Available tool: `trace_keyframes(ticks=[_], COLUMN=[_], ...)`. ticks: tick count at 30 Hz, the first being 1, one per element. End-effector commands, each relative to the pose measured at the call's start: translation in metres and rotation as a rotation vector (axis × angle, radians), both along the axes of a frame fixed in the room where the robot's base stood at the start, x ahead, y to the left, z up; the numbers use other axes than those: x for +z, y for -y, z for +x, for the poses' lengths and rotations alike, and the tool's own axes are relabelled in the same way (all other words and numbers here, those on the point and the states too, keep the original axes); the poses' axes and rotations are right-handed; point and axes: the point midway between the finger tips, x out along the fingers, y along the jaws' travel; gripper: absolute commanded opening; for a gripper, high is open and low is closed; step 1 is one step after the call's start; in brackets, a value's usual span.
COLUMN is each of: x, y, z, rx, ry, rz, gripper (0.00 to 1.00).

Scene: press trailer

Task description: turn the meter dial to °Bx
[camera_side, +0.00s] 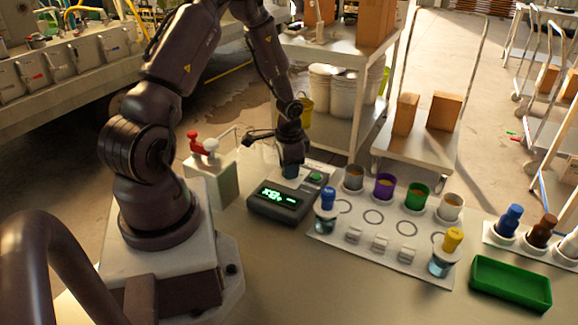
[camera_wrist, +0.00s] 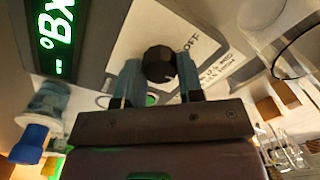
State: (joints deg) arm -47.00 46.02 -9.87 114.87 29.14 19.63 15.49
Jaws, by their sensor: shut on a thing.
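The meter (camera_side: 282,206) is a dark grey box on the table with a lit green display. In the wrist view the display (camera_wrist: 57,30) shows "°Bx" and dashes. The meter dial (camera_wrist: 158,60) is a small black knob on a pale panel with "OFF" printed beside it. My gripper (camera_wrist: 160,70) reaches down over the panel with one finger on each side of the dial, shut on it. In the side view my gripper (camera_side: 291,172) is at the back of the meter and hides the dial. The dial's pointer mark is not clear.
A white tray (camera_side: 330,240) right of the meter holds several coloured cups, a blue-capped bottle (camera_side: 326,213) and a yellow-capped bottle (camera_side: 443,253). A dispenser (camera_side: 208,172) with red and white handles stands left. A green bin (camera_side: 510,284) is at far right. The front table is clear.

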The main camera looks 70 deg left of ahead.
Motion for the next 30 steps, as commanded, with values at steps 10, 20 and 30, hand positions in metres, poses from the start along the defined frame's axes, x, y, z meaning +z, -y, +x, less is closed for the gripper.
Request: trace_keyframes(ticks=[10, 20, 30], x=[0.001, 0.0008, 0.0072], y=[-0.0002, -0.0002, -0.0002], z=[-0.0005, -0.0004, 0.0001], rx=[-0.02, -0.018, -0.016], ry=[-0.002, -0.001, 0.0], rz=[0.001, 0.001, 0.001], gripper=[0.11, 0.6, 0.6])
